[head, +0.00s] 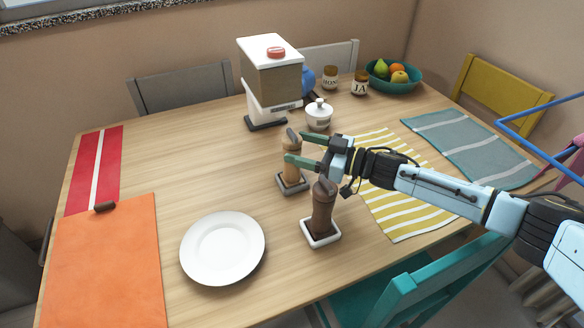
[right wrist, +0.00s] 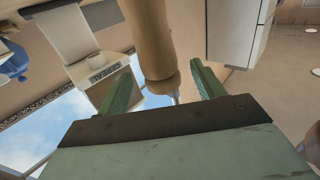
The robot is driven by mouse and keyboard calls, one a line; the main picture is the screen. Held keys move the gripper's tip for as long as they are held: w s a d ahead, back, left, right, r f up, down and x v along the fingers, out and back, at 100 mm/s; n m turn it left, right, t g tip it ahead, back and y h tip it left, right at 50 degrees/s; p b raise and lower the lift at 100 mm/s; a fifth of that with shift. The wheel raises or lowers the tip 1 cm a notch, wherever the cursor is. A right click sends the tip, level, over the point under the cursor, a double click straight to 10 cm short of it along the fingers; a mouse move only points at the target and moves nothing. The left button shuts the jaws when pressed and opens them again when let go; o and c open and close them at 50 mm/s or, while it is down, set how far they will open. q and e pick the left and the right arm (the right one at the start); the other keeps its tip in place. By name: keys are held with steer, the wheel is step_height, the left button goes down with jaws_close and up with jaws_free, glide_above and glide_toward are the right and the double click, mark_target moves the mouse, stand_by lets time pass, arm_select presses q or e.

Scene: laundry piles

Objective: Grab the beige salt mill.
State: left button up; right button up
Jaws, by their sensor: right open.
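The beige salt mill (head: 291,172) stands upright in a small dark-rimmed tray (head: 292,188) near the middle of the table. My right gripper (head: 295,148) is open at its upper part, with green fingers to either side of the mill in the head view. In the right wrist view the mill (right wrist: 150,40) rises between the open fingers (right wrist: 165,82). I cannot tell whether a finger touches it. Part of the mill is hidden behind a finger in the head view. My left gripper is not in view.
A dark brown mill (head: 323,208) stands in a white tray (head: 320,240) just in front, close under my right gripper. A white plate (head: 223,248) lies to the left. A lidded white bowl (head: 319,115) and a cereal dispenser (head: 272,85) stand behind. The table's left middle is clear.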

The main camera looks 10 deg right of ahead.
steer(key=shift+x, duration=1.45)
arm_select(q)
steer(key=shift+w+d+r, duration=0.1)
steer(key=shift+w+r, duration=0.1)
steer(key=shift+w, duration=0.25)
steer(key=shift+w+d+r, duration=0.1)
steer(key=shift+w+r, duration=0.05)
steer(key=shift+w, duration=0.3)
arm_select(e)
steer(key=shift+f, duration=0.1)
steer(key=shift+c, duration=0.3)
jaws_close()
